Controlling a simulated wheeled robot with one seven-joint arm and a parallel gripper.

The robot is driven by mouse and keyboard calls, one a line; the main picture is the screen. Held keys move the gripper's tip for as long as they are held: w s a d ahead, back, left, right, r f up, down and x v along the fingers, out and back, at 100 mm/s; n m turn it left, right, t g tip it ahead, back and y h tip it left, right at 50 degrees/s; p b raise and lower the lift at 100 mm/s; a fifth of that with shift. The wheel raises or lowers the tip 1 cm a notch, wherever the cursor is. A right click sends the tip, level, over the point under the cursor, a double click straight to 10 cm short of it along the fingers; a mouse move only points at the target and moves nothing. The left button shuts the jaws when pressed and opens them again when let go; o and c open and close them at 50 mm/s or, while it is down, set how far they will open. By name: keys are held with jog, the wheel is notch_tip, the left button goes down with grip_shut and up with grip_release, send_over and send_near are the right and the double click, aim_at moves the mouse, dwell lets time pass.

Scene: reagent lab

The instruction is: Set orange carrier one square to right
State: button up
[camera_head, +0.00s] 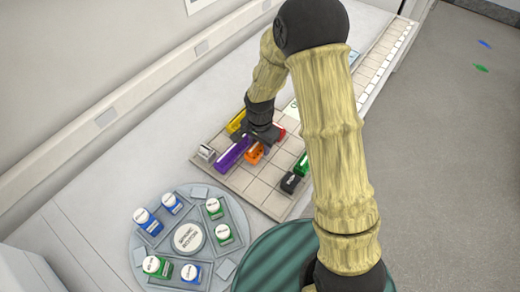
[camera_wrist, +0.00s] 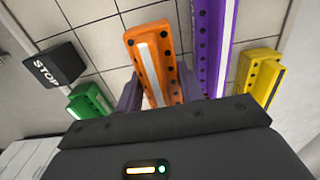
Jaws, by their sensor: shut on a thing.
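The orange carrier (camera_head: 254,154) is on the tiled grid board (camera_head: 265,188), partly hidden under my gripper (camera_head: 262,137). In the wrist view the orange carrier (camera_wrist: 156,65), with a white strip along its top, sits between the two fingers of my gripper (camera_wrist: 154,92). The fingers are shut on its sides. I cannot tell whether it touches the board or is slightly raised. The long purple carrier (camera_head: 233,153) lies close beside it, and also shows in the wrist view (camera_wrist: 213,45).
A yellow carrier (camera_head: 236,121), a red piece (camera_head: 280,132), a green carrier (camera_head: 302,165), a black STOP block (camera_head: 290,184) and a white block (camera_head: 206,152) stand on the board. Bare squares lie at its front. A round carousel (camera_head: 188,238) with bottles stands in front.

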aim_at(260, 151)
jog(key=shift+f, duration=1.55)
jog(key=shift+f, duration=0.15)
jog(key=o, duration=1)
jog(key=shift+o, duration=0.2)
notch_tip(260, 151, up, 12)
jog(key=shift+r+b, duration=0.15)
jog(key=shift+b, duration=0.85)
jog(key=shift+d, duration=0.1)
